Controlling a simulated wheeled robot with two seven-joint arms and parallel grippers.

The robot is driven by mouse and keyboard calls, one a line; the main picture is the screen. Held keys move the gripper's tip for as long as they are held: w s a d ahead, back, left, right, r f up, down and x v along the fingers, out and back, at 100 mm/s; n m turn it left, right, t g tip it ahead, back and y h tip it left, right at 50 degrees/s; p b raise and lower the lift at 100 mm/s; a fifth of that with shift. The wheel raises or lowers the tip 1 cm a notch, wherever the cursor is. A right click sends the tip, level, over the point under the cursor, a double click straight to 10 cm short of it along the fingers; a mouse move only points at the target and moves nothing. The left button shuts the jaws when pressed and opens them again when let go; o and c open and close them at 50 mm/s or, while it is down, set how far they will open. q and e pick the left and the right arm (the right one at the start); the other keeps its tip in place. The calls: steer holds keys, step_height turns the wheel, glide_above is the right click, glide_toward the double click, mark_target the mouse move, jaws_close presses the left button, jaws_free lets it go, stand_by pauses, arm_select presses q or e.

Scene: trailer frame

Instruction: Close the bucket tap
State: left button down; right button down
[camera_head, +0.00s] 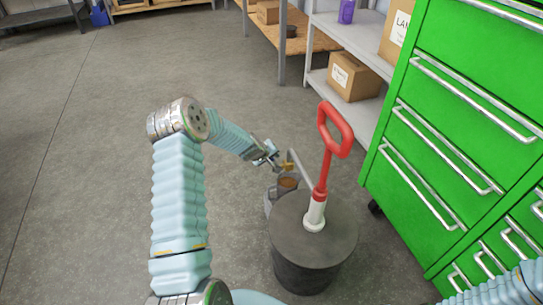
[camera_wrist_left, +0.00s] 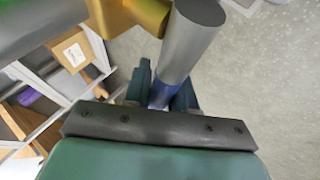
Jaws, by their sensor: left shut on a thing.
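A dark round bucket (camera_head: 290,245) stands on the floor with a red pump handle (camera_head: 337,130) on a white base rising from its lid. A small brass tap (camera_head: 288,166) is beside the handle at the end of a thin grey pipe; its gold body shows at the top of the left wrist view (camera_wrist_left: 145,14). My left gripper (camera_head: 273,157) is at the tap, on its left. In the left wrist view its fingers are shut on a blue part, which looks like the tap handle (camera_wrist_left: 160,95). A thick grey cylinder (camera_wrist_left: 190,45) stands just beyond it. My right gripper is out of view.
A metal cup (camera_head: 287,182) sits below the tap, against the bucket. A green drawer cabinet (camera_head: 465,100) stands close on the right. Shelves with cardboard boxes (camera_head: 352,78) are behind. The floor to the left is clear.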

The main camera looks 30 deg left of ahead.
arm_select(q)
steer(key=c, duration=1)
jaws_free()
steer(key=v, duration=1.3)
steer(key=shift+s+r, duration=0.25)
steer(key=shift+s, duration=0.05)
